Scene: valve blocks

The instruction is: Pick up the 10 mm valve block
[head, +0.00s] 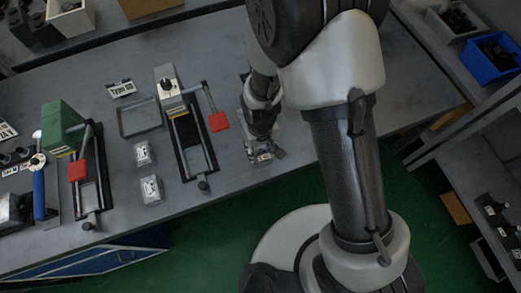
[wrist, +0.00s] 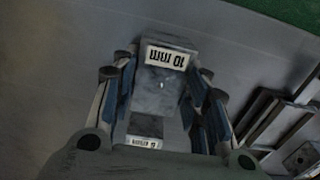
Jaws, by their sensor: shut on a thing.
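The 10 mm valve block (wrist: 162,90) is a grey block with a white "10 mm" label, upside down in the wrist view. A second, smaller white label sits at its near end. My gripper (wrist: 163,80) has one finger on each side of it and is shut on it. In the head view my gripper (head: 262,140) points down near the table's front edge, with the block (head: 264,156) at its tip. I cannot tell whether the block touches the table.
Left of my gripper on the grey table (head: 245,195) stand a fixture with a red handle (head: 219,122), two small grey blocks (head: 151,190) and an empty tray (head: 140,118). A green-boxed fixture (head: 62,128) stands farther left. The table right of my arm looks clear.

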